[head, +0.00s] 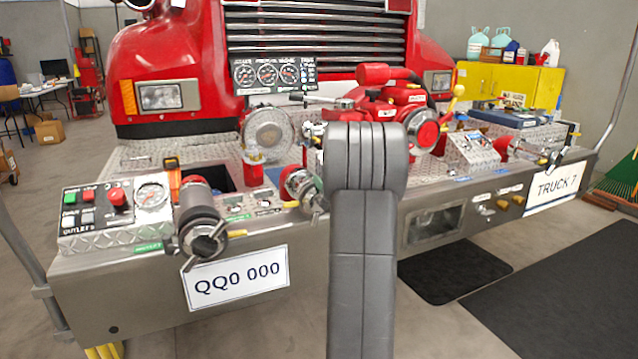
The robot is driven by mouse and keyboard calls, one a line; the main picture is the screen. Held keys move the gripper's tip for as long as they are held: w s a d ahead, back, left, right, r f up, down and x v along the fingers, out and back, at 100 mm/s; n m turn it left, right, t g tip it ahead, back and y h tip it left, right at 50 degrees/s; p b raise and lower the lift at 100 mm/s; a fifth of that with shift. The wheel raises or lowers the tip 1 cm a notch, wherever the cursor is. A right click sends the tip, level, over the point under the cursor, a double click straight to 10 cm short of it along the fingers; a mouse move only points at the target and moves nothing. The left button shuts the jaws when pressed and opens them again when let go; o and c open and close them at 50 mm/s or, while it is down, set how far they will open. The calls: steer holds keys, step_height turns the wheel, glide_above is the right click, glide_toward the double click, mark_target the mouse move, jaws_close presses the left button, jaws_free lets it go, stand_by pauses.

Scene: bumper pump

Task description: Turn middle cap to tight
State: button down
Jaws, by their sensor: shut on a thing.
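A silver cap with red on its collar (302,184) sits on the front of the bumper, just left of my grey arm. It is the middle one of the capped outlets that I can make out. My arm covers the area just right of it, and small metal parts at its lower right are too small to tell apart. A larger dark cap with handles (203,238) is at the left, and a smaller red and silver outlet (505,146) is at the right. My gripper is hidden behind my arm, so its hold on anything cannot be seen.
The steel bumper (150,290) of the red truck (170,60) spans the view. A control box (112,215) stands at its left end. A gauge panel (275,74) and red pump fittings (400,100) rise behind. Open floor with dark mats (570,300) lies at the front right.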

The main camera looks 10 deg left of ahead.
steer(key=m, duration=0.1)
steer(key=d+m+t+h, duration=0.1)
steer(key=m, duration=0.1)
steer(key=w+m, duration=0.1)
steer(key=shift+d+f, duration=0.15)
steer(key=shift+f, duration=0.25)
steer(key=shift+w+d+f+m+t+h, duration=0.1)
steer(key=shift+d+m+t+h, duration=0.1)
steer(key=shift+m, duration=0.4)
steer(key=shift+w+d+f+m+t+h, duration=0.1)
steer(key=shift+f+m+t+h, duration=0.1)
steer(key=shift+m, duration=0.4)
steer(key=shift+d+f+m+t+h, duration=0.1)
steer(key=shift+m+t+h, duration=0.1)
steer(key=shift+m, duration=0.4)
steer(key=c, duration=1.3)
jaws_free()
steer(key=shift+d, duration=0.1)
steer(key=v, duration=1.3)
steer(key=shift+s+d, duration=0.15)
steer(key=shift+s, duration=0.15)
steer(key=x, duration=1.3)
steer(key=shift+w+a, duration=0.2)
steer(key=shift+w, duration=0.15)
